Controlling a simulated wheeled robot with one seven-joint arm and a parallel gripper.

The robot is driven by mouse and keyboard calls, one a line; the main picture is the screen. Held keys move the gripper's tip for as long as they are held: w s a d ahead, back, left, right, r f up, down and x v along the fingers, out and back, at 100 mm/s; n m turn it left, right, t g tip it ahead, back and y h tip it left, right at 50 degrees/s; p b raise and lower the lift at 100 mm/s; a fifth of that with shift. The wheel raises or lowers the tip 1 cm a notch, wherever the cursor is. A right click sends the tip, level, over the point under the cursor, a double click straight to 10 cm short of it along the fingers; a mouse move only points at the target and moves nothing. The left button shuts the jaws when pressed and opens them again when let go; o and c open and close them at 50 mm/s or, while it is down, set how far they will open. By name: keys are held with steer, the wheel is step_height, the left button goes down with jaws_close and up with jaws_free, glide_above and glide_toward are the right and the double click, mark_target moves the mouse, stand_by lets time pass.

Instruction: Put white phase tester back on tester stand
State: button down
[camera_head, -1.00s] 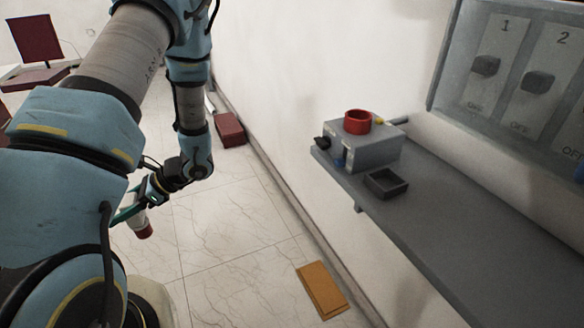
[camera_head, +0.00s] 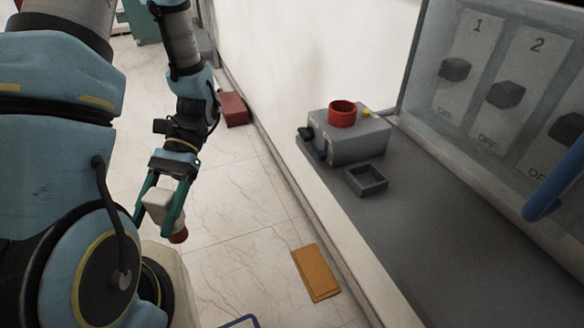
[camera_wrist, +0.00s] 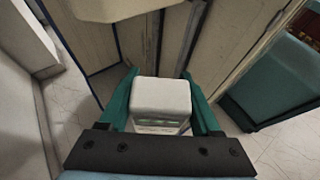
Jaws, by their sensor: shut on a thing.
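The white phase tester (camera_head: 157,203), a white body with a red end, is between the teal fingers of my gripper (camera_head: 158,212). The gripper is shut on it, above the floor at the left of the head view, with the red end pointing down. In the wrist view, the tester's white block end (camera_wrist: 160,97) shows between both fingers. On the grey shelf stand a small open-topped square grey holder (camera_head: 366,181) and a grey box (camera_head: 350,139) with a red ring (camera_head: 342,113) on top. I cannot tell for sure which is the tester stand.
The grey shelf (camera_head: 420,240) runs along the wall below a panel of numbered switches (camera_head: 500,90). A blue bar (camera_head: 556,180) shows at the right. A red box (camera_head: 234,109) and a tan flat piece (camera_head: 316,273) lie on the tiled floor. Shelf space before the holder is clear.

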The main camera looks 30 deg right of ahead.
steer(key=s+d+r+n+g+h+p, duration=0.1)
steer(key=s+d+r+n+h, duration=0.5)
steer(key=d, duration=0.4)
steer(key=s+d+r+n+g+h+p, duration=0.1)
steer(key=s+d+r+n+h, duration=0.5)
steer(key=d, duration=0.4)
steer(key=d+p, duration=0.1)
steer(key=d, duration=0.5)
steer(key=d+p, duration=0.2)
steer(key=d, duration=0.4)
steer(key=d+f+p, duration=0.1)
steer(key=d, duration=0.5)
steer(key=shift+w+f+p, duration=0.1)
steer(key=shift+w+p, duration=0.15)
steer(key=shift+p, duration=0.15)
steer(key=shift+f, duration=0.5)
steer(key=shift+c, duration=0.4)
jaws_free()
steer(key=shift+f, duration=0.1)
